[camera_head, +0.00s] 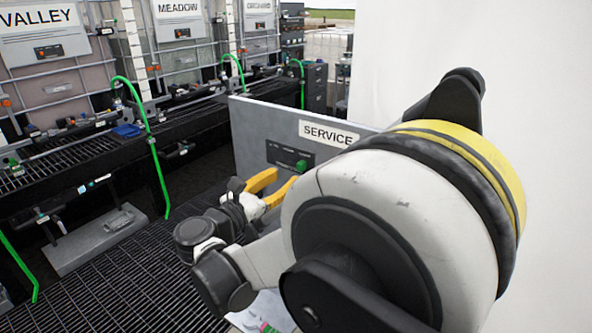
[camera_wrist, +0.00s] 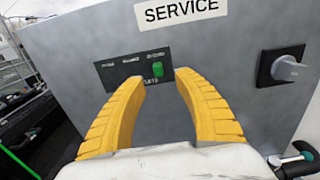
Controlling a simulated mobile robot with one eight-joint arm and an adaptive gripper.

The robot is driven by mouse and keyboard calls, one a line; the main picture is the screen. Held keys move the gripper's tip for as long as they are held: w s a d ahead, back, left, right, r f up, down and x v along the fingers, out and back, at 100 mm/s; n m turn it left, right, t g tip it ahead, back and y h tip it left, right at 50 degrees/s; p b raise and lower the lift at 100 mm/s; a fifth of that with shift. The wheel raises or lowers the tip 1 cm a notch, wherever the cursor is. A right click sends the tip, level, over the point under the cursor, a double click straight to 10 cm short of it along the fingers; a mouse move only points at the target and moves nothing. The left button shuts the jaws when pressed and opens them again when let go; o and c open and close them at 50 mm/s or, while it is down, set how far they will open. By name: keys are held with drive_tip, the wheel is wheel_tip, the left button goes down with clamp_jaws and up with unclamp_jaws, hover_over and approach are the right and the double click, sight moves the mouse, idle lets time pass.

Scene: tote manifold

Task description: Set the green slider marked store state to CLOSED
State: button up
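The small green slider (camera_wrist: 158,69) sits at the right part of a black label panel (camera_wrist: 118,73) on the grey SERVICE box. Small labels run along the top of the panel, too blurred to read. The slider also shows in the head view (camera_head: 301,166). My gripper (camera_wrist: 160,79) has its two yellow fingers spread, with nothing between them. In the wrist view the fingertips flank the slider's lower part, one left and one right. I cannot tell whether either touches it. In the head view my gripper (camera_head: 284,179) is close in front of the panel.
A grey rotary knob (camera_wrist: 287,69) on a black plate sits right of the slider. The SERVICE sign (camera_head: 329,133) is above the panel. Black grating (camera_head: 120,270) lies to the left, with green hoses (camera_head: 152,140) and caged tanks behind. A white wall stands at right.

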drive_tip(key=shift+v, duration=1.9)
